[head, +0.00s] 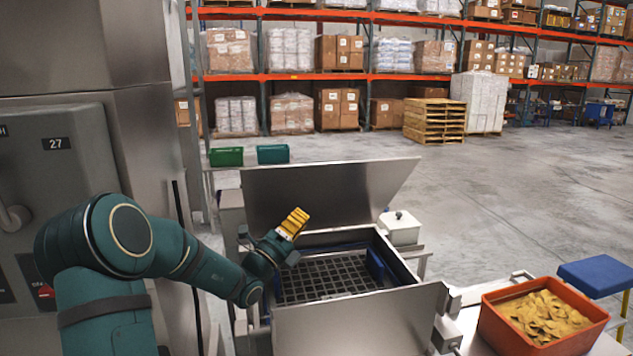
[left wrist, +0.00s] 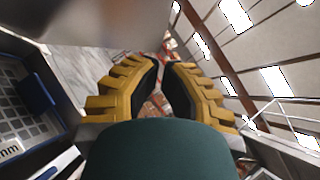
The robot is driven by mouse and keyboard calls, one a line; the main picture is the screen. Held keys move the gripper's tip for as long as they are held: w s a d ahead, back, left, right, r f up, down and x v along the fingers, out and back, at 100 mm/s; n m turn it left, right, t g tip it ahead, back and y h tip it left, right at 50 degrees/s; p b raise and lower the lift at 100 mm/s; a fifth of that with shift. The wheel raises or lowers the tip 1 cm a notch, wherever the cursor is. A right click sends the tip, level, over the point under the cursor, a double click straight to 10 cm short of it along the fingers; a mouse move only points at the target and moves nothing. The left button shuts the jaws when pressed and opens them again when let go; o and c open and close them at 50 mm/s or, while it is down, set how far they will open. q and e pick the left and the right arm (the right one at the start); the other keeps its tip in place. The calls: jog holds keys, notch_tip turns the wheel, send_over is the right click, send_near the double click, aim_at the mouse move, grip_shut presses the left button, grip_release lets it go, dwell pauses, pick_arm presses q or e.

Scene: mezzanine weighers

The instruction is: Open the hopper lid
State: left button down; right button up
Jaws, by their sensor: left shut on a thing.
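The hopper lid (head: 335,190) is a flat steel panel standing raised at the back of the hopper (head: 405,270). The hopper mouth is uncovered, and a dark grid (head: 325,278) shows inside. My left gripper (head: 297,218) has yellow ribbed fingers and is in front of the raised lid, above the hopper's left side, pointing up. In the left wrist view its fingers (left wrist: 164,65) converge, with the lid (left wrist: 95,22) as a blurred grey surface at upper left. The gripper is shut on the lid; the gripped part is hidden. My right gripper is out of view.
A steel panel (head: 360,325) stands at the hopper's front. An orange bin (head: 590,335) of yellow pieces is at the right, near a blue-topped stool (head: 600,277). A white container (head: 402,233) stands right of the hopper. A steel cabinet (head: 80,50) closes off the left.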

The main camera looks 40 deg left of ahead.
pick_arm(q)
jog(key=p, duration=0.1)
send_near(327, 169)
jog(key=w+d, duration=0.3)
jog(key=w, duration=0.1)
jog(key=shift+w+a+r+n+y+p, duration=0.3)
jog(key=shift+w+a+r+y+p, duration=0.15)
jog(key=shift+a+r, duration=0.4)
jog(key=shift+w+a+r, duration=0.4)
jog(key=shift+w+r, duration=0.05)
jog(key=shift+r, duration=0.1)
